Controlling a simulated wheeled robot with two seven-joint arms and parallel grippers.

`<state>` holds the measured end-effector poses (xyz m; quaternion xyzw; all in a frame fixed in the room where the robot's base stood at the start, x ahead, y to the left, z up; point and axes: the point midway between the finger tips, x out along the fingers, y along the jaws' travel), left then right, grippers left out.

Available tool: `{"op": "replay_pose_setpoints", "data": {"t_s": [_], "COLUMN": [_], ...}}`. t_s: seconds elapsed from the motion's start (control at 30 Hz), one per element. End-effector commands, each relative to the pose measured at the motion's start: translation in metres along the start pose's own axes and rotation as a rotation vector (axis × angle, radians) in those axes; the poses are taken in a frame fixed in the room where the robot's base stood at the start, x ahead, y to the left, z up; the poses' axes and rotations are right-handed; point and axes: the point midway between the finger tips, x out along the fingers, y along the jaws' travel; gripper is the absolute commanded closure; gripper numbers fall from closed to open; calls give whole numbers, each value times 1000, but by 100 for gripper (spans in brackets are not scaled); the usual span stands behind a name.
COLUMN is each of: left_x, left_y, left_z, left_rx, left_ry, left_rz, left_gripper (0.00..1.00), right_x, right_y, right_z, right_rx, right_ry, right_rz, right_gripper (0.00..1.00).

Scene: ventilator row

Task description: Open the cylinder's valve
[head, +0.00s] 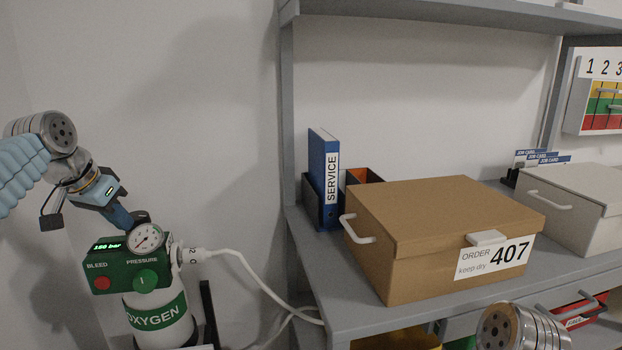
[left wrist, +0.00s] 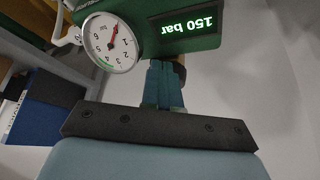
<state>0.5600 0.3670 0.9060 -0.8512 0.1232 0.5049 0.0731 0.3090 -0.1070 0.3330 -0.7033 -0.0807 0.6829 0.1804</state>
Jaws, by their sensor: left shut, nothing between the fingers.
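The white oxygen cylinder (head: 158,335) stands upright at the lower left, with a green label band. Its green head unit (head: 122,272) carries a lit display (head: 106,246) reading 150 bar, a red bleed button (head: 103,283) and a green button (head: 146,281). The round pressure gauge (head: 146,238) also shows in the left wrist view (left wrist: 110,42), upside down. My left gripper (head: 128,220) is shut and empty, its fingertips at the top of the head unit, behind the gauge. In the left wrist view its fingers (left wrist: 164,86) partly hide a dark brownish part, perhaps the valve knob; contact is unclear.
A white hose (head: 245,262) runs from the cylinder head rightward to the grey shelf (head: 305,240). The shelf holds a brown order box (head: 420,250), a blue service binder (head: 322,170) and a pale box (head: 575,215). Wall left of the shelf is clear.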

Motion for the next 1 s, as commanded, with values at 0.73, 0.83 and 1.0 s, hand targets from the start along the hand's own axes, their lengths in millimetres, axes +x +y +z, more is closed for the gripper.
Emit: {"op": "replay_pose_setpoints", "data": {"t_s": [0.73, 0.83, 1.0], "left_x": [6, 5, 4], "left_y": [0, -1, -4], "left_z": [2, 2, 2], "left_rx": [0, 0, 1], "left_ry": [1, 2, 2], "left_rz": [0, 0, -1], "left_gripper": [100, 100, 100], "right_x": [3, 2, -1], "right_y": [2, 1, 0], "right_z": [0, 0, 0], "right_rx": [1, 1, 0], "right_ry": [1, 1, 1], "right_rz": [1, 1, 0], "right_gripper": [38, 38, 38]}}
